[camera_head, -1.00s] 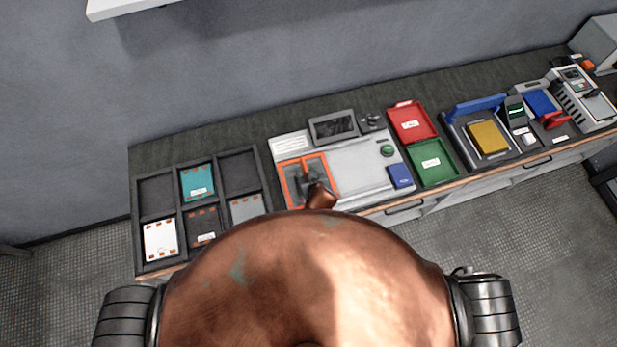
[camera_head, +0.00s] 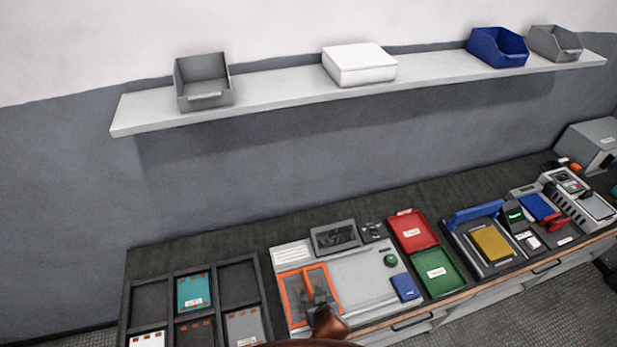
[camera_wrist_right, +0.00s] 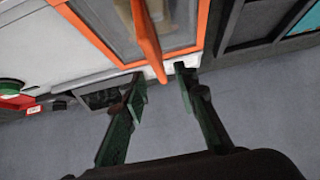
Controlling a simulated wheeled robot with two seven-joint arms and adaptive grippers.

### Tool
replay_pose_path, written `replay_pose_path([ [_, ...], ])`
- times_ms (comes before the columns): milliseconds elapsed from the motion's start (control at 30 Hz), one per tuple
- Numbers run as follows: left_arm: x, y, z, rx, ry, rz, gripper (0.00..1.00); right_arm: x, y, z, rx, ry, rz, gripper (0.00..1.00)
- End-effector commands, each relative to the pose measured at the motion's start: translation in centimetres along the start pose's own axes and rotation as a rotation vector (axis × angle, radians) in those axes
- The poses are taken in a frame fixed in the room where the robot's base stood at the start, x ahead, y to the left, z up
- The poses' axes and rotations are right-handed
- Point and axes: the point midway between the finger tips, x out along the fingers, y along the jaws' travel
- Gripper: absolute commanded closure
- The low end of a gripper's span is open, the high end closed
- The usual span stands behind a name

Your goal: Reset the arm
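My right gripper (camera_head: 314,292) is over the orange-framed fixture (camera_head: 285,301) on the light grey test station. In the right wrist view its two dark green fingers (camera_wrist_right: 162,94) stand apart with nothing between them. There, the orange frame (camera_wrist_right: 95,38) and its raised orange middle bar (camera_wrist_right: 147,42) lie just beyond the fingertips. I cannot tell whether a finger touches the frame. Part of my copper-coloured arm shows at the bottom of the head view. My left gripper is not in view.
A dark compartment tray (camera_head: 122,322) holding several cards lies left of the station. Right of it are a red bin (camera_head: 413,231), a green bin (camera_head: 437,273) and a yellow block (camera_head: 490,245) in a fixture. A wall shelf (camera_head: 285,91) with bins and a white box runs above.

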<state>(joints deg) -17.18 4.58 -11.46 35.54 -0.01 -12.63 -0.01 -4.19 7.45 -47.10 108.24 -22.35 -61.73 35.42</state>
Motion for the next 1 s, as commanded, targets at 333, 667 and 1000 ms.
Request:
replay_pose_path([
  [333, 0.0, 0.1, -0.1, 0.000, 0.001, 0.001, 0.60, -2.0, 5.8, 2.6, 0.070, -0.081, 0.054, 0.72],
  [667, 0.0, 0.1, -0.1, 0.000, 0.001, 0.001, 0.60, -11.7, 19.7, 12.3, 0.179, -0.310, 0.162, 0.72],
  [1000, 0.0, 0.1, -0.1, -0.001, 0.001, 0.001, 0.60, -19.1, 25.0, 17.5, 0.190, -0.419, 0.203, 0.72],
])
